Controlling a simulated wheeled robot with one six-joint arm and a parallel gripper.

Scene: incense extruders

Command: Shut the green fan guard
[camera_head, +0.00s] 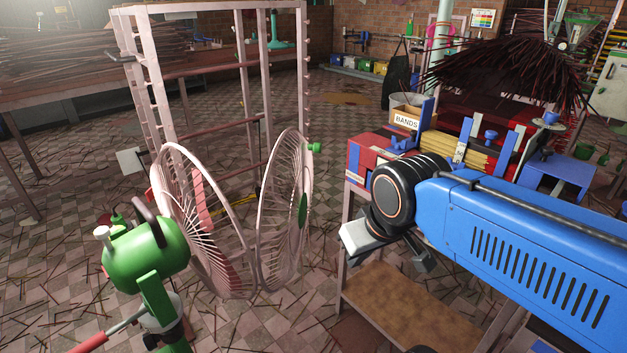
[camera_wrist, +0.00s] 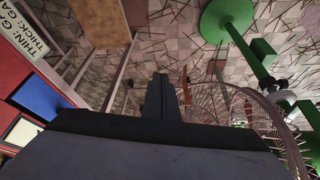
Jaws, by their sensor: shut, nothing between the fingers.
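The green fan (camera_head: 147,250) stands at the left, its green motor behind a pale pinkish wire cage. The rear half of the cage (camera_head: 190,215) sits at the motor. The front guard (camera_head: 283,215), with a green centre disc and a green knob (camera_head: 315,148) on its rim, is swung open, leaving a wide V-shaped gap. My gripper (camera_head: 362,240) is to the right of the guard, apart from it, its fingertips unclear in the head view. In the wrist view my gripper's fingers (camera_wrist: 162,95) are shut together and empty, with guard wires (camera_wrist: 245,105) to their right.
A bench with a red box (camera_head: 368,160), a BANDS box (camera_head: 405,112) and blue fixtures stands at the right, close to my gripper. A tall pale rack (camera_head: 155,80) stands behind the fan. Thin sticks litter the checkered floor.

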